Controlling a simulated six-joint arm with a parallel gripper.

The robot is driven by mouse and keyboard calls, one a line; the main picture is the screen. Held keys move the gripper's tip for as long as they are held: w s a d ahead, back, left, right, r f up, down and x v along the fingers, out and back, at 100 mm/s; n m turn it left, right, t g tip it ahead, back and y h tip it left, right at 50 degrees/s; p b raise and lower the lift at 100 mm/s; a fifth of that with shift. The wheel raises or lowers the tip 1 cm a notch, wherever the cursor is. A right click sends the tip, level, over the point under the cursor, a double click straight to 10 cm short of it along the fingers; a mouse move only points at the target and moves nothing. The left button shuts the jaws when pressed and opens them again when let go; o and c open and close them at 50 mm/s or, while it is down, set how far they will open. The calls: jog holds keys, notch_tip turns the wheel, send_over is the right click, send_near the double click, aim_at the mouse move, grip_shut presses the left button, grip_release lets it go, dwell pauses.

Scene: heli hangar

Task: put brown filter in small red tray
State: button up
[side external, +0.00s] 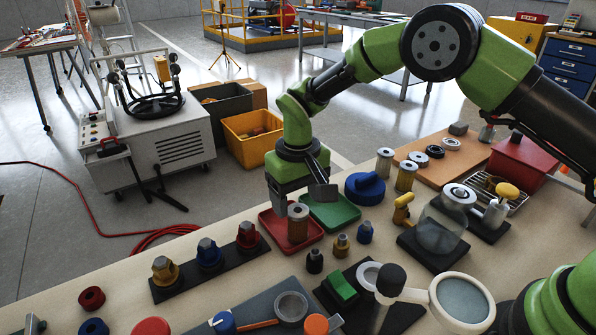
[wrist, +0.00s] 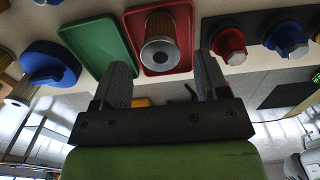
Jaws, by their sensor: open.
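The brown filter (side external: 298,224) stands upright in the small red tray (side external: 272,226), its grey end cap facing up. In the wrist view the filter (wrist: 161,38) also shows inside the red tray (wrist: 141,66). My gripper (side external: 301,198) is open just above the filter. Its two fingers are spread to either side of the filter's top in the wrist view (wrist: 161,66), with a gap on both sides and nothing held. The underside of the filter is hidden.
A green tray (side external: 333,213) lies right beside the red one. A blue round cap (side external: 365,188) stands behind it. A dark strip with several coloured knobbed parts (side external: 208,256) lies to the left. Two similar filters (side external: 405,177) stand by the orange board (side external: 455,157).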

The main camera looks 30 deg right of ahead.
notch_tip(320, 180, up, 11)
jog(key=shift+r, duration=0.15)
notch_tip(320, 180, up, 8)
jog(key=m+t+y, duration=0.1)
jog(key=t, duration=0.1)
send_over(298, 210)
jog(key=s+d, duration=0.4)
jog(key=s, duration=0.1)
jog(key=s+d+r+m+t+y, duration=0.1)
jog(key=s+d+r, duration=0.15)
jog(key=s, duration=0.35)
jog(key=s+d+r+m+t, duration=0.1)
jog(key=s+d+r+t, duration=0.1)
jog(key=s+r, duration=0.25)
jog(key=s+d+f+m+t, duration=0.1)
jog(key=s+f+t, duration=0.1)
jog(key=s, duration=0.7)
jog(key=shift+s+d+f, duration=0.15)
jog(key=shift+f, duration=0.5)
